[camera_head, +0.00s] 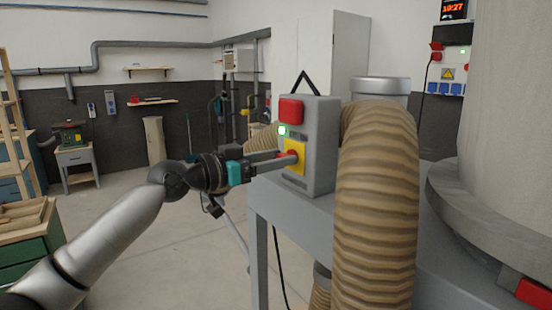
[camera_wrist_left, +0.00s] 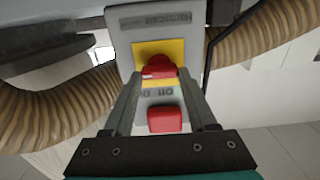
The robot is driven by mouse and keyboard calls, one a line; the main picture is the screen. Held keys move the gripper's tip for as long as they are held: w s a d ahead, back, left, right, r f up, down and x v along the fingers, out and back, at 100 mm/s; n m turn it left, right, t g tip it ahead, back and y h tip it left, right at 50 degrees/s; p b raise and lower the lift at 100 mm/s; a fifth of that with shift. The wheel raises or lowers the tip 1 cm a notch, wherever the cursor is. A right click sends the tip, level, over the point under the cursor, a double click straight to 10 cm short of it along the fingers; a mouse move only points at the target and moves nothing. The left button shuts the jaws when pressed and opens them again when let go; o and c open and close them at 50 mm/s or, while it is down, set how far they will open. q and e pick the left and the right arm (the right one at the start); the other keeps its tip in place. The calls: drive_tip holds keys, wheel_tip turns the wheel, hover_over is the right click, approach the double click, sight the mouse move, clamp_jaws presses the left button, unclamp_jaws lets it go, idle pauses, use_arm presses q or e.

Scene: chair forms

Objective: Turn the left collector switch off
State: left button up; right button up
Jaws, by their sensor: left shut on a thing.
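The collector switch box (camera_head: 322,150) is a grey upright box on a grey bench. Its front has a red block (camera_head: 291,110) at the top, a lit green lamp (camera_head: 282,131) and a red rotary knob (camera_head: 288,153) on a yellow plate (camera_head: 295,168). My left gripper (camera_head: 288,160) reaches in from the left and is shut on the red knob. In the left wrist view the red knob (camera_wrist_left: 158,66) sits between the two fingertips, on the yellow plate (camera_wrist_left: 147,47); the red block (camera_wrist_left: 165,119) shows between the fingers. The knob's exact angle is hard to tell. My right gripper is out of view.
A thick ribbed tan hose (camera_head: 376,200) stands close to the right of the box. The grey bench (camera_head: 290,202) is below it. A large grey cylinder (camera_head: 515,130) is at the right. Open floor (camera_head: 130,215) lies to the left.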

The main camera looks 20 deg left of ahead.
use_arm(q)
drive_tip(key=shift+n, duration=0.3)
drive_tip(key=n+p, duration=0.2)
drive_tip(key=n, duration=0.2)
drive_tip(key=shift+a+r+p, duration=0.1)
drive_tip(key=shift+p, duration=0.25)
drive_tip(key=n+p, duration=0.2)
drive_tip(key=n, duration=0.3)
drive_tip(key=shift+w+p, duration=0.1)
drive_tip(key=shift+p, duration=0.25)
drive_tip(key=n+p, duration=0.3)
drive_tip(key=n, duration=0.1)
drive_tip(key=shift+a, duration=0.1)
drive_tip(key=shift+f+n+p, duration=0.15)
drive_tip(key=shift+n+p, duration=0.5)
drive_tip(key=shift+n, duration=0.4)
drive_tip(key=shift+f+n+p, duration=0.15)
drive_tip(key=shift+n+p, duration=0.5)
drive_tip(key=shift+n, duration=0.4)
drive_tip(key=o, duration=1.4)
drive_tip(key=shift+c, duration=0.2)
